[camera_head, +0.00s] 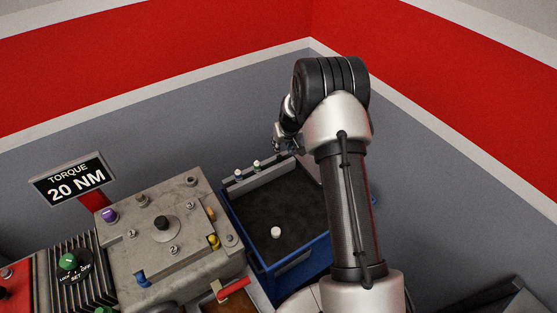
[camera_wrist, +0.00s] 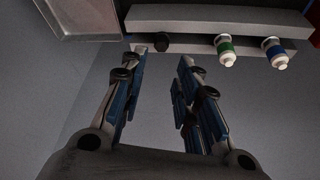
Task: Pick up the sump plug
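No part is labelled as the sump plug. A small dark round piece (camera_wrist: 161,42) sits on a grey ledge (camera_wrist: 180,26) in the wrist view, to the left of two white-tipped pieces. It lies between and just beyond my fingertips, and whether it touches them I cannot tell. My gripper (camera_wrist: 163,60) is open, its two blue-and-black fingers apart with nothing held. In the head view my gripper (camera_head: 285,142) is at the far end of the blue bin, partly hidden by my arm. The dark piece is not visible there.
A green-banded piece (camera_wrist: 226,50) and a blue-banded piece (camera_wrist: 274,52) stand on the ledge. The blue bin (camera_head: 290,266) holds a white cylinder (camera_head: 276,232). Left of it is a grey engine block (camera_head: 125,255) with several coloured plugs, and a torque sign (camera_head: 73,182).

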